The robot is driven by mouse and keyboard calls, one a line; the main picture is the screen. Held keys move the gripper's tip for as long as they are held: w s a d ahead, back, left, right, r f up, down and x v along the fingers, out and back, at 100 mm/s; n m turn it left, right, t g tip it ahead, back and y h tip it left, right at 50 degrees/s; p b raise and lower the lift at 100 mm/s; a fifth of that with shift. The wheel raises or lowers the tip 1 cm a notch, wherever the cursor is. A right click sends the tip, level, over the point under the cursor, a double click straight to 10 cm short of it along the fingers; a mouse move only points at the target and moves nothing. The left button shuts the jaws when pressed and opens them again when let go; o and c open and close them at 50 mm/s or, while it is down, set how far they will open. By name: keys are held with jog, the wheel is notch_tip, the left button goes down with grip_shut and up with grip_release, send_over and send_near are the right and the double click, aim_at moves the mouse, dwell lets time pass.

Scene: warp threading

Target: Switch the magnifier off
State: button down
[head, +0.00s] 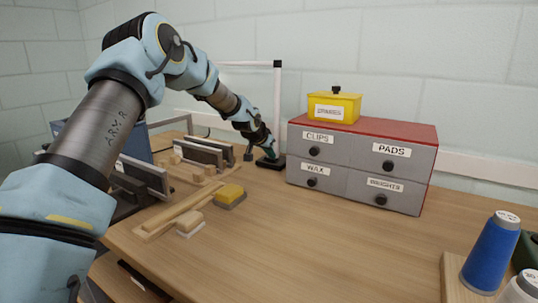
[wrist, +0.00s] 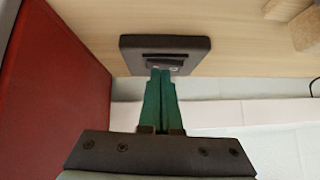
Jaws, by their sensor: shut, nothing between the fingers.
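The magnifier stands at the back of the table, left of the drawer unit. Its dark base (head: 272,162), upright post (head: 277,105) and pale horizontal arm (head: 245,64) show in the head view. In the wrist view its black base (wrist: 195,43) lies straight ahead, with a small switch panel (wrist: 162,59) on it. My gripper (wrist: 161,73) is shut and empty, its green fingertips at the near edge of the switch panel. I cannot tell whether they touch it. In the head view my gripper (head: 268,153) is small and close over the base. The switch's position is unclear.
The grey drawer unit (head: 361,168) with a red top stands close right of the magnifier; its red surface (wrist: 45,75) fills the wrist view's left. A yellow box (head: 334,107) sits on it. Wooden blocks (head: 190,222) lie left. A blue spool (head: 490,252) stands front right. The middle table is clear.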

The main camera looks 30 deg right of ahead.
jog(key=shift+r, duration=0.1)
jog(key=shift+d+r, duration=0.1)
jog(key=shift+r, duration=0.3)
jog(key=r, duration=0.1)
jog(key=r+p, duration=0.2)
jog(key=shift+s+d, duration=0.1)
jog(key=shift+s, duration=0.15)
jog(key=b+v, duration=0.2)
jog(key=v, duration=0.8)
jog(key=shift+s+b, duration=0.25)
jog(key=shift+b, duration=0.1)
jog(key=shift+f, duration=0.1)
jog(key=shift+w+a+t+b, duration=0.3)
jog(key=shift+w+b, duration=0.5)
jog(key=shift+b, duration=0.05)
